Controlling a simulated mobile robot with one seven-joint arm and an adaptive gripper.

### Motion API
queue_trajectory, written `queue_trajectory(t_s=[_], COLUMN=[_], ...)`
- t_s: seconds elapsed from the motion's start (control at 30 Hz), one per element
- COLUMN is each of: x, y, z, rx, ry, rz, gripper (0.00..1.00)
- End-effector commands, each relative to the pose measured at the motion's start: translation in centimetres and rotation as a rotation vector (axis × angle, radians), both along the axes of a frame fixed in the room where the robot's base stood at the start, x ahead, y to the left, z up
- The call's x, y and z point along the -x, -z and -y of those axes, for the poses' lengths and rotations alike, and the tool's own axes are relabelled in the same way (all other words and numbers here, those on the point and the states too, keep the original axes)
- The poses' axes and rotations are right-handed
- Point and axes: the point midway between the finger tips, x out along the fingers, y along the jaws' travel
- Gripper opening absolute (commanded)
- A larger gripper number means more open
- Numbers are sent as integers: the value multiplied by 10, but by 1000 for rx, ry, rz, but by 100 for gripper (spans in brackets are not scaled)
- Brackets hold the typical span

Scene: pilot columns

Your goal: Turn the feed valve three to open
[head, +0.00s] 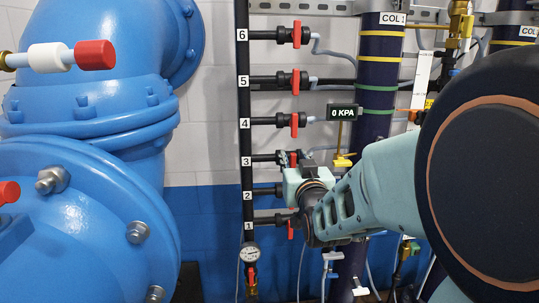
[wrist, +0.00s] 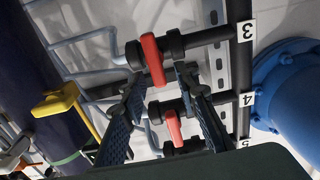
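The valve 3 red handle (wrist: 152,60) is in the upper middle of the wrist view, on the branch pipe by the label 3 (wrist: 246,31). The handle lies across its pipe. My gripper (wrist: 160,76) is open, with one dark finger on each side of the handle's near end. I cannot tell whether either finger touches it. In the head view my gripper (head: 291,161) is at the row labelled 3 (head: 246,161), and its body and fingers hide most of that valve.
The valve 4 red handle (wrist: 173,127) is close by, between the fingers lower in the wrist view. Valves 5 (head: 295,82) and 6 (head: 296,34) are above. A yellow handle (head: 343,161) is right of my gripper. Large blue pipework (head: 85,215) fills the left.

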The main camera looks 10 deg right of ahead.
Motion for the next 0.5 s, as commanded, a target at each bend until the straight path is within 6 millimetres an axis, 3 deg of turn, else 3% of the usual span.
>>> queue_trajectory(t_s=[0.23, 0.5], x=[0, 0], y=[0, 0], z=[0, 0], rx=[0, 0], ry=[0, 0], rz=[0, 0], gripper=[28, 0])
